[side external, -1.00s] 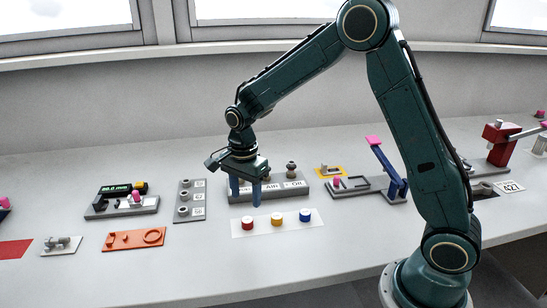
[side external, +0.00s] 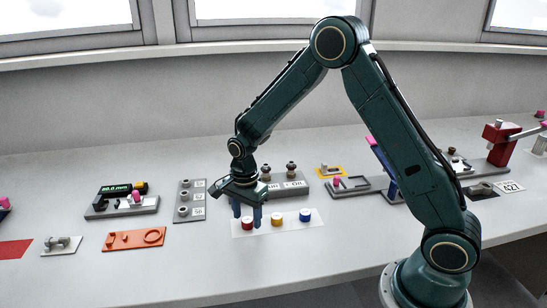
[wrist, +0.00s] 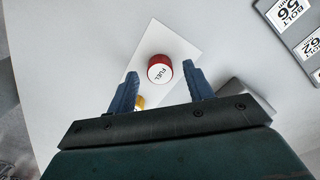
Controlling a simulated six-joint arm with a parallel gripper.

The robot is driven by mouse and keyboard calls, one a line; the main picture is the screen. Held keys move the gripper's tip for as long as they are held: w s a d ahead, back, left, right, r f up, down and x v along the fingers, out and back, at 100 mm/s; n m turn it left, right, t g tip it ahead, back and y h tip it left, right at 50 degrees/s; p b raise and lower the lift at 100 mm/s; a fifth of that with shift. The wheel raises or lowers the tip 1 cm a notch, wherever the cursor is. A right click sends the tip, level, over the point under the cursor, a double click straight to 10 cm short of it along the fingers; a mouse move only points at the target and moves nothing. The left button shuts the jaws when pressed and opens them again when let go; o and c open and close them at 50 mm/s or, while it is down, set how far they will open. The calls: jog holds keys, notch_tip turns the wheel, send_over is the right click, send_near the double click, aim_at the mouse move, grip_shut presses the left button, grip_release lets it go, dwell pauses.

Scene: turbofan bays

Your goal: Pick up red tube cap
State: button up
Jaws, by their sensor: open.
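The red tube cap (side external: 247,223) has a white top and stands at the left end of a white mat (side external: 266,231). In the wrist view the red cap (wrist: 160,70) shows the word FUEL on its top. My gripper (side external: 247,219) is open, its two blue fingers pointing down around or just behind the red cap in the side view. In the wrist view my gripper (wrist: 157,82) has its fingers apart, with the cap between and a little beyond their tips. I cannot tell how far above the mat the tips are.
A yellow cap (side external: 277,219) and a blue cap (side external: 305,215) stand to the right on the mat. A grey rack (side external: 293,187) labelled OIL is behind. A grey bolt plate (side external: 189,202) and an orange tray (side external: 134,239) lie left. The table in front is clear.

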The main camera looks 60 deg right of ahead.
aim_at(247, 219)
jog(key=shift+f, duration=0.4)
jog(key=c, duration=1)
jog(key=shift+r, duration=0.2)
notch_tip(247, 219, up, 20)
jog(key=shift+f, duration=0.15)
dwell(0.6)
